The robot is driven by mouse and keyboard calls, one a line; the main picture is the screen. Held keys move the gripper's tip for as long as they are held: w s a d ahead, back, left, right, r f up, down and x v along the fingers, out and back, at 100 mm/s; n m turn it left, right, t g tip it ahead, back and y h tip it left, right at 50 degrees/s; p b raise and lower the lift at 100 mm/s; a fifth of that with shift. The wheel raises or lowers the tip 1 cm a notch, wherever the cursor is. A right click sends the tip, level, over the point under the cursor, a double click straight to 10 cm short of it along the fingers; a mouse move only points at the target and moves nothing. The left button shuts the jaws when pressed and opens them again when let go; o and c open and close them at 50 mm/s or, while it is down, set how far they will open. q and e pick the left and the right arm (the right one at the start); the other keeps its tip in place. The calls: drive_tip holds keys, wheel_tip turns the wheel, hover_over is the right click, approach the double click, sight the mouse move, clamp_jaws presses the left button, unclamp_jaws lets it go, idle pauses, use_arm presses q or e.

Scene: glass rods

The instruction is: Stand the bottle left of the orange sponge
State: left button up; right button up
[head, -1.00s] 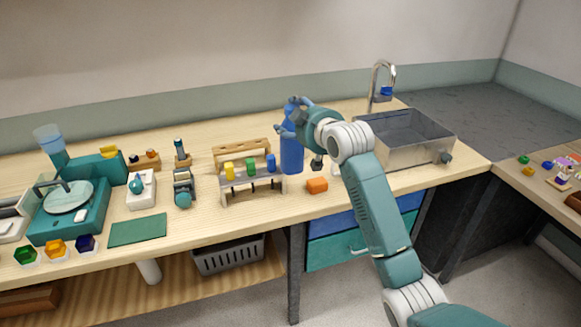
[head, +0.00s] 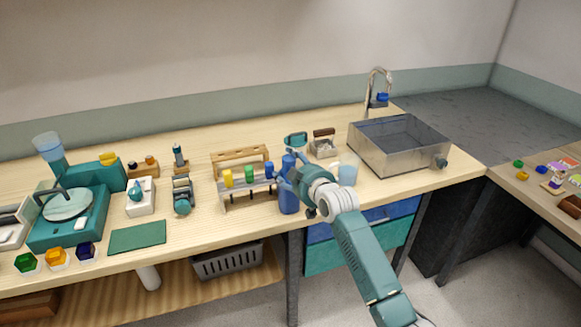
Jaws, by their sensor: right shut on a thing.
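The blue bottle (head: 289,199) is upright near the front of the wooden counter, just right of the rack. My right gripper (head: 286,174) is shut on its upper part, with the arm reaching in from the lower right. I cannot tell whether the bottle's base touches the counter. The orange sponge is not visible now; my right gripper and wrist cover the place where it lay. My left gripper is not in view.
A wooden rack with coloured vials (head: 240,178) stands close to the bottle's left. A metal sink box (head: 395,150), a pale cup (head: 348,174) and a wooden-handled item (head: 323,143) are to the right. A green mat (head: 138,236) lies left.

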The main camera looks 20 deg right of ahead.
drive_tip(key=shift+r, duration=0.2)
drive_tip(key=o, duration=1.5)
drive_tip(key=shift+f, duration=0.3)
drive_tip(key=o, duration=0.4)
drive_tip(key=shift+s, duration=0.1)
drive_tip(key=shift+o, duration=0.2)
drive_tip(key=shift+r, duration=0.15)
